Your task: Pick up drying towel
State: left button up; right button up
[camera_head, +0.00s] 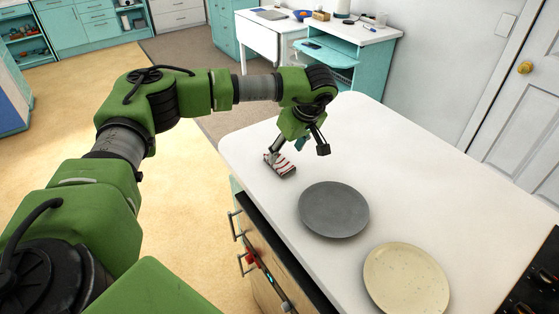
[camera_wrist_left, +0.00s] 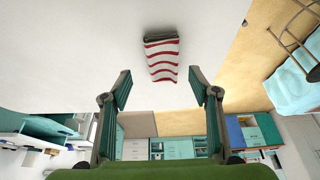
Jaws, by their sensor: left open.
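The drying towel (camera_head: 283,167) is a small folded cloth, white with red stripes and a grey part. It lies on the white countertop (camera_head: 400,160), near its left edge. My left gripper (camera_head: 300,151) is open and empty, above and just beside the towel in the head view. In the left wrist view the towel (camera_wrist_left: 161,56) lies beyond the two spread fingertips (camera_wrist_left: 160,90), roughly centred between them and not touched. My right gripper is in neither view.
A dark grey plate (camera_head: 334,209) lies close to the towel, and a cream speckled plate (camera_head: 406,279) lies nearer the front. A black appliance (camera_head: 535,285) is at the lower right. Drawers with handles (camera_head: 245,262) are under the counter's left edge.

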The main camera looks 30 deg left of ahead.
aim_at(281, 161)
pick_arm(q)
jog(key=shift+a+f, duration=0.1)
jog(key=shift+f, duration=0.15)
jog(key=x, duration=0.1)
jog(key=p+x, duration=0.1)
jog(key=x, duration=0.1)
jog(key=p+x, duration=0.1)
jog(key=shift+s+f, duration=0.2)
jog(key=shift+s, duration=0.1)
jog(key=shift+w+a+f, duration=0.1)
jog(key=shift+f, duration=0.15)
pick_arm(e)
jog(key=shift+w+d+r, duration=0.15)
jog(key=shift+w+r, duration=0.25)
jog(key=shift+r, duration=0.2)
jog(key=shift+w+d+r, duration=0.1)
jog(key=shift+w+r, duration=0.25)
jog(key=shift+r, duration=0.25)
pick_arm(q)
jog(key=c, duration=0.9)
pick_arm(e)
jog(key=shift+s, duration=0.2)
